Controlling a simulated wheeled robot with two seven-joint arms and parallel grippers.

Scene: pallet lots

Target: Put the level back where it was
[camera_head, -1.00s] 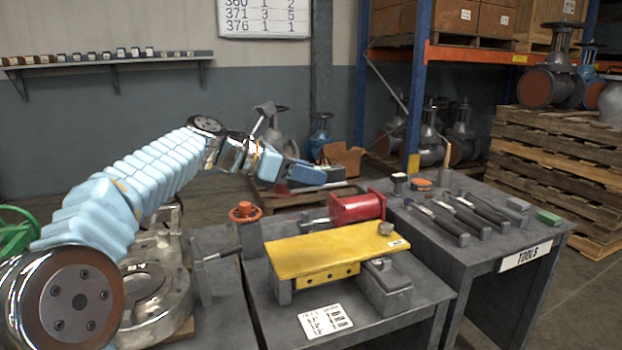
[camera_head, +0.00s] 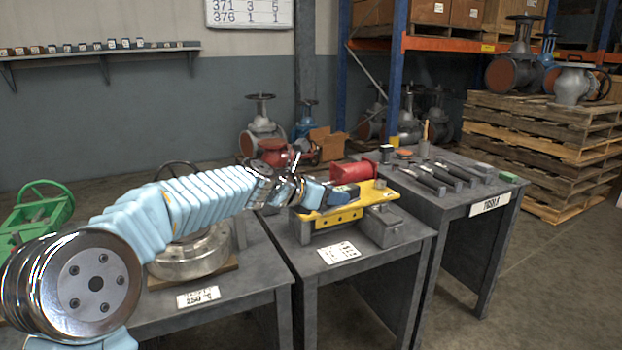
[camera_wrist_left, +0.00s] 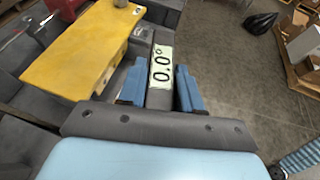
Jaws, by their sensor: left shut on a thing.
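My left gripper (camera_head: 338,194) is over the yellow plate (camera_head: 369,192) in the head view. In the left wrist view the blue fingers of my left gripper (camera_wrist_left: 160,90) are shut on the level (camera_wrist_left: 161,68), a narrow dark bar with a pale display reading 0.0°. The yellow plate (camera_wrist_left: 85,50) lies left of the level there. In the head view the level is mostly hidden by the fingers. I cannot tell if it touches anything below. My right gripper is not in view.
The plate rests on a grey fixture (camera_head: 382,228) on the middle bench, behind a printed card (camera_head: 339,252). The right bench holds several dark tools (camera_head: 455,176). A large metal valve body (camera_head: 190,258) sits on the left bench.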

